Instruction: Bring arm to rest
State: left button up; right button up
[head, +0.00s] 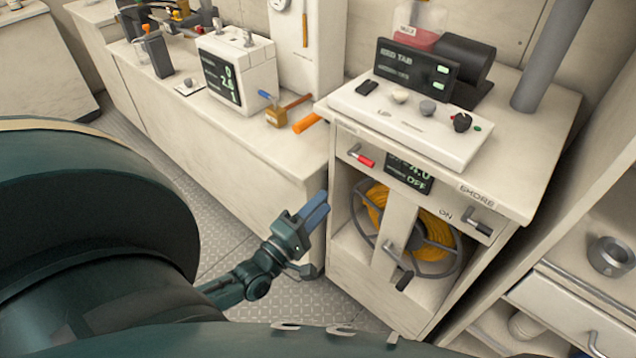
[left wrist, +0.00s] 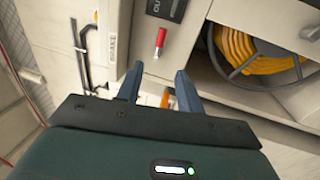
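My left gripper (head: 315,212) is in front of the left side of the shore-power cabinet (head: 345,270), below its red-handled lever. Its two blue fingers also show in the left wrist view (left wrist: 156,86), spread apart with nothing between them. The red-handled lever (head: 361,156) is on the cabinet front, and it also shows in the left wrist view (left wrist: 160,42) beyond the fingertips. My left arm (head: 235,285) reaches in from the lower left. My right gripper is in neither view.
A yellow cable reel (head: 440,240) sits in the cabinet's open bay, with a dark-handled crank (head: 403,280) sticking out in front. A mallet (head: 290,107) and an orange-handled tool (head: 308,121) lie on the bench at left. Floor (head: 215,215) is free between bench and my body.

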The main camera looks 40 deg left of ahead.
pick_arm(q)
jog(key=shift+d, duration=0.1)
jog(key=s+d+f+m+g+h+p, duration=0.1)
jog(key=s+d+f+m+g, duration=0.1)
jog(key=s+d+m+g, duration=0.2)
jog(key=s+d+f+m+g+h+p, duration=0.1)
jog(key=s+d+m+g, duration=0.4)
jog(key=d+m, duration=0.5)
notch_tip(320, 180, down, 2)
jog(key=s+m+p, duration=0.1)
jog(key=m, duration=0.5)
jog(key=shift+s+d+f+g, duration=0.15)
jog(key=shift+s+g, duration=0.05)
jog(key=shift+g, duration=0.1)
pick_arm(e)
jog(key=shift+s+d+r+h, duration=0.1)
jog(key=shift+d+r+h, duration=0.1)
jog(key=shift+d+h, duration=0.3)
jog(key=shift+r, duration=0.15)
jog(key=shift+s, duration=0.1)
